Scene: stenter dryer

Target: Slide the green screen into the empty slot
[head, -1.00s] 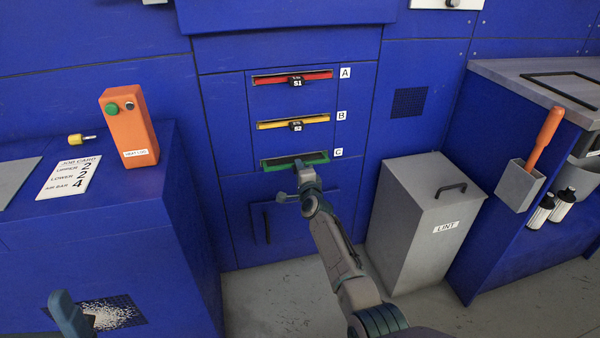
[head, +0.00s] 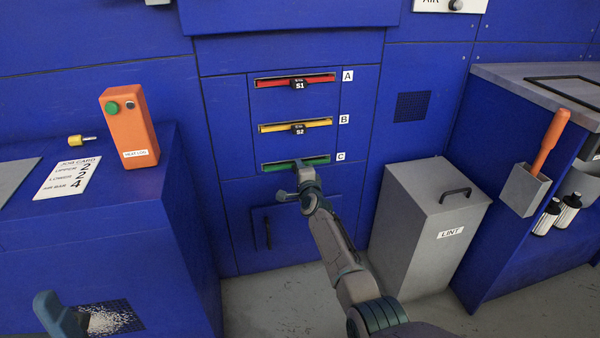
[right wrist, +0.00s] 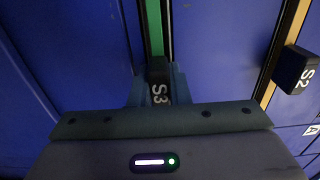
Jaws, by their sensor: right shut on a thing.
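The green screen (head: 319,160) sits in slot C, the lowest of three slots in the blue machine front. Only its green front edge shows, about level with the screens above. My right gripper (head: 298,179) is in front of it, shut on its black handle marked S3 (right wrist: 159,88). In the right wrist view the green edge (right wrist: 154,28) runs beyond the fingers and lines up with the slot. How deep the screen sits behind the front is hidden. Part of my left gripper (head: 58,315) shows at the bottom left, apart from everything.
The red screen S1 (head: 297,80) is in slot A and the yellow screen S2 (head: 297,126) in slot B. A grey lint bin (head: 435,215) stands right of my right arm. An orange control box (head: 128,128) stands on the left counter.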

